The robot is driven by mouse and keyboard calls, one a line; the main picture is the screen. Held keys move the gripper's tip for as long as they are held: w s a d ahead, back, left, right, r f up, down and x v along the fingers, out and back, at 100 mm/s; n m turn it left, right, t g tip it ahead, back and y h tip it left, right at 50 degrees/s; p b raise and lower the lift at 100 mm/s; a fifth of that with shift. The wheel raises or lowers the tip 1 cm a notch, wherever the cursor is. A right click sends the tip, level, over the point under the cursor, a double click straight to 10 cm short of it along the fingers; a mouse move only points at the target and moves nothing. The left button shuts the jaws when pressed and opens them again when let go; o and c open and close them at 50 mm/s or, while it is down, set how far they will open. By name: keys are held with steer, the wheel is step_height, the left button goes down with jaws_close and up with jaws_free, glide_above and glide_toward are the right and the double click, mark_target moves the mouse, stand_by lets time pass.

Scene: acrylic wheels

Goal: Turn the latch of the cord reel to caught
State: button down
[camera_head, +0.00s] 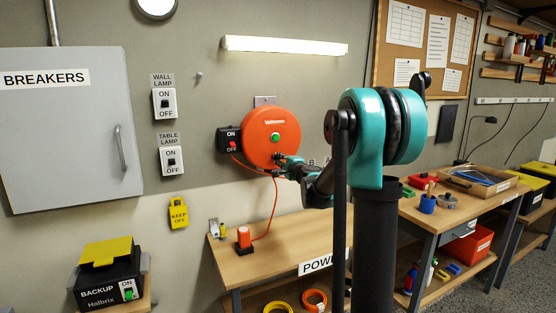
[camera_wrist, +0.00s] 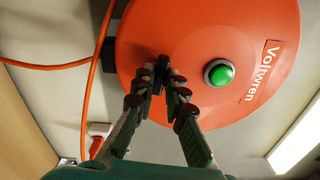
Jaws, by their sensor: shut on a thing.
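The orange cord reel (camera_head: 262,148) hangs on the wall, with a green button (camera_head: 276,138) on its face. In the wrist view the reel (camera_wrist: 190,35) fills the upper middle, with the green button (camera_wrist: 218,73) right of my fingertips. A small dark latch (camera_wrist: 162,66) stands out from the reel's face. My gripper (camera_wrist: 160,82) is shut on this latch, its fingertips on both sides of it. In the head view my gripper (camera_head: 281,163) reaches the lower right of the reel's face. The fingers hide part of the latch, and I cannot tell its setting.
A black box with a red ON/OFF switch (camera_head: 232,145) sits left of the reel. An orange cord (camera_head: 274,205) hangs to a plug (camera_head: 244,237) on the wooden bench (camera_head: 290,243). A breaker cabinet (camera_head: 60,125) and lamp switches (camera_head: 164,103) are further left.

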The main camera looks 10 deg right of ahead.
steer(key=m, duration=0.3)
steer(key=m, duration=0.4)
steer(key=shift+m, duration=0.3)
stand_by(0.3)
steer(key=m, duration=0.4)
steer(key=shift+m, duration=0.3)
